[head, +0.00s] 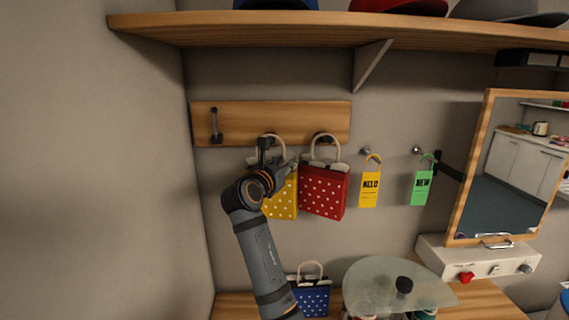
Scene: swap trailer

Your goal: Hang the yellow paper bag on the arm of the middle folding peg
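The yellow paper bag (284,204) with white dots is upright in front of the wooden peg board (240,112). Its pale handle loop rises to the height of the pegs. The middle peg is mostly hidden behind my gripper and the handle, so I cannot tell whether the handle is around its arm. My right gripper (275,158) is at the top of the yellow bag, over its upper left part. Its fingers overlap the bag and handle, and I cannot tell whether they are closed on it. My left gripper is out of view.
A red dotted bag (323,192) hangs at the right peg (323,138), close beside the yellow bag. The left peg (215,125) is bare. A shelf (300,28) with caps is above. A blue bag (312,299) and glass disc (385,285) are below.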

